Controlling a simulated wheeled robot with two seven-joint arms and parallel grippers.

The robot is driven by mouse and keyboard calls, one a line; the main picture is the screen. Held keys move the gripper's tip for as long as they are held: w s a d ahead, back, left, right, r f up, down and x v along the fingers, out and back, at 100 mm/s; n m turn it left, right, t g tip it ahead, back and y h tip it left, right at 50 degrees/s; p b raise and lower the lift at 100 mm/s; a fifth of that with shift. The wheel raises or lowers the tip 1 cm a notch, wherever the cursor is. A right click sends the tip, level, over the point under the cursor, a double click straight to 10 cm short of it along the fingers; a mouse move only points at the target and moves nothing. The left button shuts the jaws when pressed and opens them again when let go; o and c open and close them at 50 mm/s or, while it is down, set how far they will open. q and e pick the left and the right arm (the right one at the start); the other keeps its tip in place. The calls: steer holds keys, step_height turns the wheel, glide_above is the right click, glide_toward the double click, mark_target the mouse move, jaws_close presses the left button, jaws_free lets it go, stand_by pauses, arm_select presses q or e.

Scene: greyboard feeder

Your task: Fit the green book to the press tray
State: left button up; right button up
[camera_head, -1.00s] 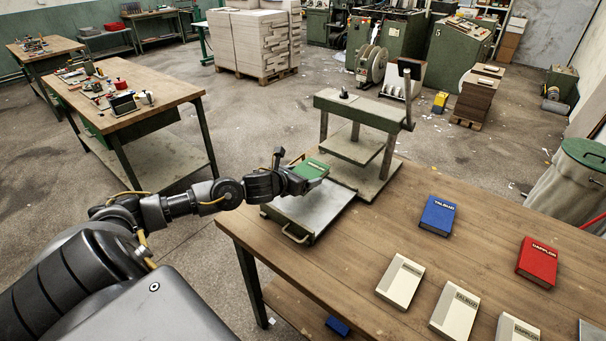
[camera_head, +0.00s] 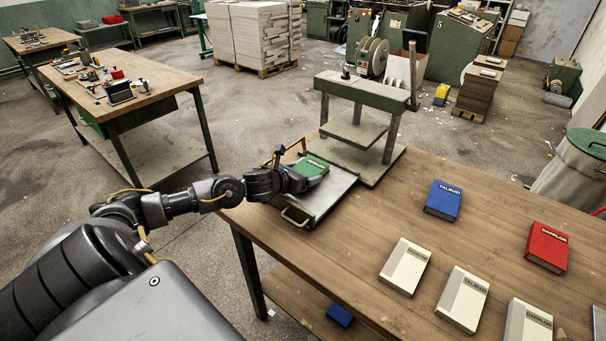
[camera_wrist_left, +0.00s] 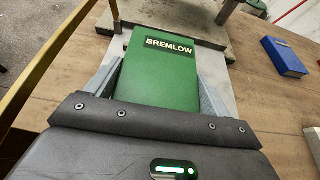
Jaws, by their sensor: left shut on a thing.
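The green book (camera_head: 312,166), labelled BREMLOW, is in my left gripper (camera_head: 306,176). In the left wrist view the green book (camera_wrist_left: 160,75) lies flat between the two grey fingers, label facing up. My left gripper is shut on it. The press tray (camera_head: 325,202) is a flat metal plate with a front handle, on the wooden table in front of the press (camera_head: 362,115). The book is over the left back part of the tray. I cannot tell whether it touches the plate. My right gripper is not in view.
A blue book (camera_head: 443,200), a red book (camera_head: 546,247) and several white boxes (camera_head: 405,266) lie on the table (camera_head: 365,270) to the right. A yellowish bar (camera_head: 292,150) stands by the tray's left side. Another blue book (camera_head: 339,315) is on the lower shelf.

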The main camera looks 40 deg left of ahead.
arm_select(q)
steer(key=shift+s+f+b, duration=0.2)
steer(key=shift+s+b, duration=0.15)
steer(key=shift+b, duration=0.25)
stand_by(1.0)
steer(key=o, duration=1.1)
steer(key=shift+c, duration=0.2)
steer(key=shift+s+d, duration=0.1)
